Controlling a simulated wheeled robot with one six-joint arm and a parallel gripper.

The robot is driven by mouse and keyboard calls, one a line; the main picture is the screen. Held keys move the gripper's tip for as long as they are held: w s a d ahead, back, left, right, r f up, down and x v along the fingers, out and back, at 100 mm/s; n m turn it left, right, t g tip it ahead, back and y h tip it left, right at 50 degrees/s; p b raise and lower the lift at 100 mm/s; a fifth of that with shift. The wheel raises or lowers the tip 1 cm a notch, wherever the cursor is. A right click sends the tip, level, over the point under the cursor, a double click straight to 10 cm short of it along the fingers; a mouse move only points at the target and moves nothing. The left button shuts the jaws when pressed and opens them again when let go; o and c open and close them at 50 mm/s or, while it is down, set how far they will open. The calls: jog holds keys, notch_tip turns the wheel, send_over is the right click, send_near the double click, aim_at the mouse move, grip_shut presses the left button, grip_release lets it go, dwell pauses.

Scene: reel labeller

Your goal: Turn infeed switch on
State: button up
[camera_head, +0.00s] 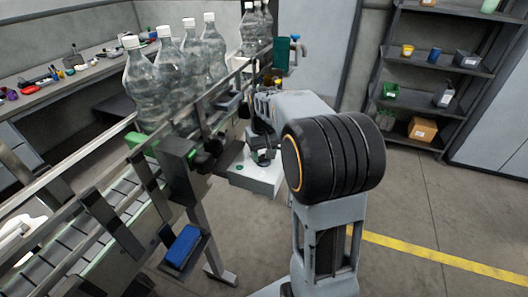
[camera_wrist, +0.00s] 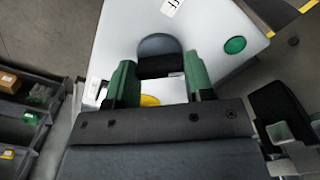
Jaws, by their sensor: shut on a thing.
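In the wrist view a white control panel (camera_wrist: 120,30) fills the upper middle. On it is a dark rounded switch knob (camera_wrist: 160,50), which I take to be the infeed switch. My gripper (camera_wrist: 160,88) has its green-lined fingers on either side of the knob and is shut on it. A small label ending in "ff" (camera_wrist: 170,6) is beyond the knob. In the head view my gripper (camera_head: 262,152) is at the white box (camera_head: 254,182), and the switch there is too small and covered to make out.
A round green button (camera_wrist: 235,45) is right of the knob, and a yellow round part (camera_wrist: 149,100) shows between the fingers. Left of the arm runs a conveyor (camera_head: 100,215) with large clear bottles (camera_head: 150,85). Shelves (camera_head: 440,65) stand at the back right. The floor at right is clear.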

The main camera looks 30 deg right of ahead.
jog(key=m, duration=0.4)
jog(key=shift+m+p, duration=0.35)
jog(key=shift+m, duration=1.65)
jog(key=o, duration=0.9)
jog(key=shift+o, duration=0.2)
jog(key=shift+r, duration=0.1)
notch_tip(320, 180, up, 14)
jog(key=shift+f, duration=0.2)
